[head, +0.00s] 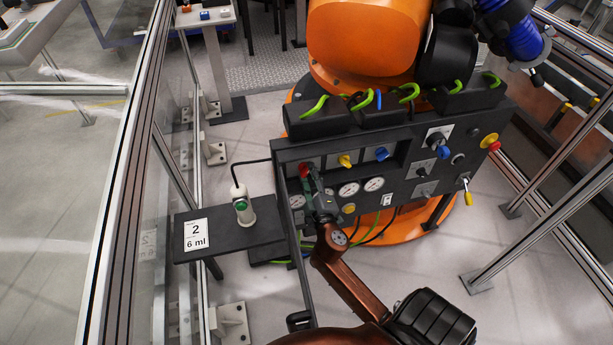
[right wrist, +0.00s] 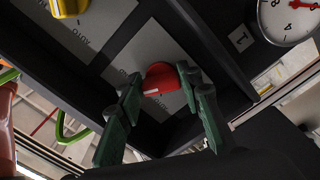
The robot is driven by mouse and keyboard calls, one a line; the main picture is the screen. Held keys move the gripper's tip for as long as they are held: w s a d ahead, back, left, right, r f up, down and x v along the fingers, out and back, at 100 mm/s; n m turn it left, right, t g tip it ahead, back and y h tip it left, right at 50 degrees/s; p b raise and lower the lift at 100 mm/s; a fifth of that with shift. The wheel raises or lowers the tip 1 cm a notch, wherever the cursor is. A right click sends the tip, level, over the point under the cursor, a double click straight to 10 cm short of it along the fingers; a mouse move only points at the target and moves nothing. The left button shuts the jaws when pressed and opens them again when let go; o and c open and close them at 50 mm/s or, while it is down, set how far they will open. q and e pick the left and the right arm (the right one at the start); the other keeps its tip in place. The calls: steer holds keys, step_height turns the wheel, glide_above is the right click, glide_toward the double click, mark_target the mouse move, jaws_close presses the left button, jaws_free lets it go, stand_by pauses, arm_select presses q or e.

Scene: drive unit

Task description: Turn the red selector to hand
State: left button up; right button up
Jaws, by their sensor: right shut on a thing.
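The red selector (head: 303,169) sits at the left end of the top row of the dark drive unit panel (head: 420,170). In the right wrist view the red selector (right wrist: 160,80) is a round knob with a white mark, on a grey plate. My right gripper (head: 308,180) reaches it from below. In the right wrist view the green fingers of the right gripper (right wrist: 158,88) are on both sides of the knob, shut on it. My left gripper is not in view.
A yellow selector (head: 345,161) and a blue selector (head: 382,154) are to the right in the same recess. Gauges (head: 373,184) lie just below. A red stop button (head: 491,140) is at the far right.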

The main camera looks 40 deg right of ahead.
steer(key=shift+f+m, duration=0.15)
steer(key=shift+m, duration=1.35)
steer(key=shift+a, duration=0.1)
steer(key=o, duration=1.2)
steer(key=shift+c, duration=0.2)
